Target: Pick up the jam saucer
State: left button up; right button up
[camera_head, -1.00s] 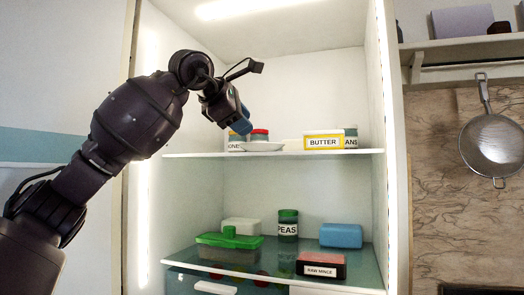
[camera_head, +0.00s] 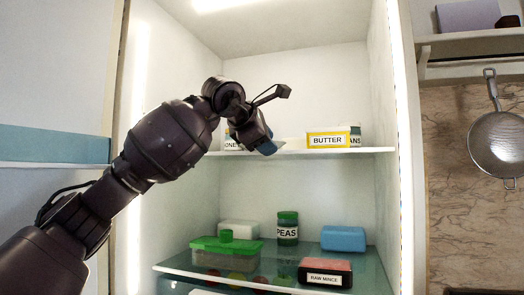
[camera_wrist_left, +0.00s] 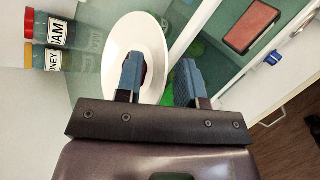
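The jam saucer (camera_wrist_left: 117,42) is a white round dish on the upper fridge shelf. In the left wrist view, a little dark red jam shows behind one finger. My left gripper (camera_wrist_left: 159,82) is open, with one blue finger over the dish and the other outside its rim, so the rim lies between them in that view. I cannot tell whether either finger touches it. In the head view, my left gripper (camera_head: 266,146) is at the upper shelf and hides most of the saucer. My right gripper is not in view.
The jam jar (camera_wrist_left: 62,32) and honey jar (camera_wrist_left: 52,58) stand beside the saucer. A butter box (camera_head: 327,140) is to the right on the same shelf (camera_head: 375,150). Below are a green-lidded container (camera_head: 224,250), peas jar (camera_head: 287,230), blue box (camera_head: 343,238) and raw mince (camera_head: 325,272).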

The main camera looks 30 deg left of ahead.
pick_arm(q)
jog(key=shift+s+d+r, duration=0.15)
jog(key=shift+s+d, duration=0.05)
jog(key=shift+s, duration=0.05)
jog(key=shift+c, duration=1.3)
grip_shut()
notch_tip(320, 180, up, 20)
